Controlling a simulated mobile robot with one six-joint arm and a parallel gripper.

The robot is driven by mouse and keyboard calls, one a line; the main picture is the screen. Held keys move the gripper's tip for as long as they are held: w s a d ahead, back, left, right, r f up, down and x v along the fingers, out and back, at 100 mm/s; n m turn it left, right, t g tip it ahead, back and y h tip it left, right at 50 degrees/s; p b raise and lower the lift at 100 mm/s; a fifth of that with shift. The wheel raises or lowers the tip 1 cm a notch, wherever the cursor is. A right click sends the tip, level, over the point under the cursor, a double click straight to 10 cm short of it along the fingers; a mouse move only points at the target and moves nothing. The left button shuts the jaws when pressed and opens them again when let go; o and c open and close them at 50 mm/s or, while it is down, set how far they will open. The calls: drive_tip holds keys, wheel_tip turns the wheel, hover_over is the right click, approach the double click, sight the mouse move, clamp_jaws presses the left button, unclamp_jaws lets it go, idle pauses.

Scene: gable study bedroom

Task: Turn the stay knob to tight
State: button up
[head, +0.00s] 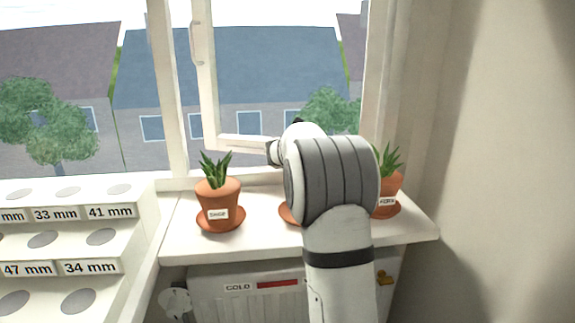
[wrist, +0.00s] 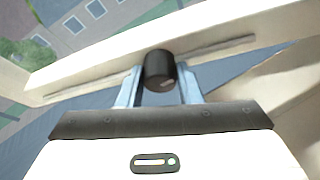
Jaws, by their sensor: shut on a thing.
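The stay knob (wrist: 158,66) is a short black cylinder with a small pale mark on its end. It sits on a pale window bar (wrist: 105,72) that has a long narrow slot. My gripper (wrist: 159,84) is shut on the knob, with one blue-grey finger on each side of it. In the head view my gripper (head: 272,151) is at the window's lower rail (head: 240,141), and my arm hides the knob there. I cannot see any tight or loose marking.
A potted plant (head: 218,200) stands on the sill (head: 190,246) left of my arm, another (head: 388,182) to its right. A further saucer (head: 287,212) is partly hidden behind my arm. A radiator (head: 220,288) is below; a stepped white rack (head: 140,232) stands at left.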

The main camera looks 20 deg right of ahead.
drive_tip(key=m+b, duration=0.1)
drive_tip(key=b, duration=0.1)
drive_tip(key=m+t+y+b, duration=0.1)
drive_tip(key=b, duration=0.2)
drive_tip(key=m+t+b, duration=0.1)
drive_tip(key=m+b, duration=0.1)
drive_tip(key=b, duration=0.1)
drive_tip(key=shift+s+d+f, duration=0.1)
drive_tip(key=shift+d+f, duration=0.05)
drive_tip(key=shift+f, duration=0.1)
drive_tip(key=shift+r+m+y+b, duration=0.1)
drive_tip(key=shift+m+y+b, duration=0.2)
drive_tip(key=o, duration=1)
drive_tip(key=shift+c, duration=0.2)
drive_tip(key=shift+p, duration=0.4)
